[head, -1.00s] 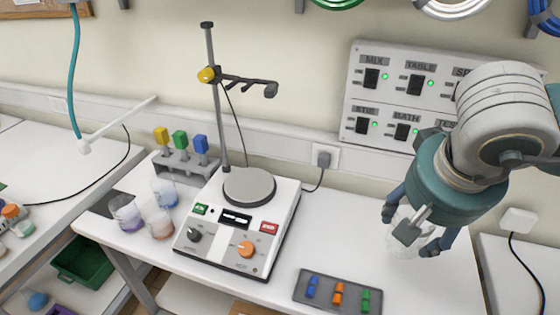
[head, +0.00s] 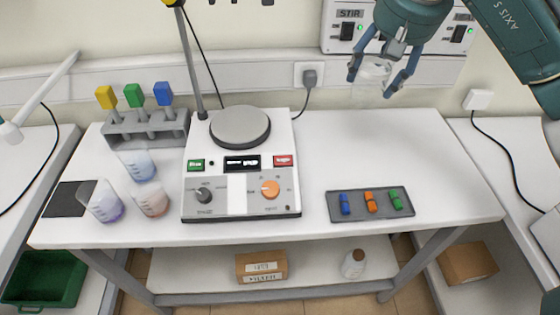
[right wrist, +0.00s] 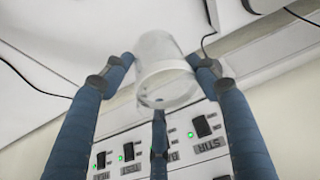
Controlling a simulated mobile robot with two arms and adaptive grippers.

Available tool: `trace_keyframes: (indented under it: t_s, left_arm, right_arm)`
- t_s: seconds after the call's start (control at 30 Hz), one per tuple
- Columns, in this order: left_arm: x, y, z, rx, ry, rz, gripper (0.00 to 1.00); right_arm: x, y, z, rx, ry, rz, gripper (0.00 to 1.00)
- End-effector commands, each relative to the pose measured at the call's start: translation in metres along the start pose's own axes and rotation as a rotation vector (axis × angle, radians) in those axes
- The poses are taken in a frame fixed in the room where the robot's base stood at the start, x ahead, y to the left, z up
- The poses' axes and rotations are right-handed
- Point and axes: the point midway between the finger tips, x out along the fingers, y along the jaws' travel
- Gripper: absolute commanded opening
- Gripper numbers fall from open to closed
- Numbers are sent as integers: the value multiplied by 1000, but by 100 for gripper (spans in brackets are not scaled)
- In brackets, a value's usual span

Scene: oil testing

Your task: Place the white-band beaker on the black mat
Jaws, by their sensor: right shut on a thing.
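The white-band beaker (head: 372,76) is clear glass and looks empty. My right gripper (head: 371,82) is shut on it and holds it up near the wall, at the top right in the head view. In the right wrist view the beaker (right wrist: 165,72) sits between the blue fingers, with its white band (right wrist: 165,70) showing. The black mat (head: 64,199) lies at the left end of the table. A beaker with purple liquid (head: 104,205) stands at the mat's right edge and hides part of it. My left gripper is not in view.
Beakers with red (head: 151,201) and blue (head: 138,166) liquid stand right of the mat, before a rack (head: 146,131). A hotplate (head: 241,199) with an upright rod stands mid-table. A grey tray (head: 371,217) lies to its right.

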Motion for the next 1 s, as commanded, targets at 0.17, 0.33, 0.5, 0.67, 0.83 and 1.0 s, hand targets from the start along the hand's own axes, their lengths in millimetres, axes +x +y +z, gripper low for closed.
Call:
trace_keyframes:
  t_s: [0.17,0.33,0.5,0.67,0.83,1.0]
  left_arm:
    - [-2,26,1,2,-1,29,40]
    - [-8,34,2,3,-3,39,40]
    - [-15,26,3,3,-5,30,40]
    - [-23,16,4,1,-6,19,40]
    - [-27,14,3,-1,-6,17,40]
    - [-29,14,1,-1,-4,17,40]
  right_arm:
    - [6,1,2,-2,-2,0,31]
    - [39,1,16,-2,-5,0,31]
    - [82,2,34,-2,-6,0,31]
    - [119,2,49,-1,-5,-1,31]
    - [144,2,58,-1,-2,-1,31]
    - [158,2,64,-1,-3,-1,31]
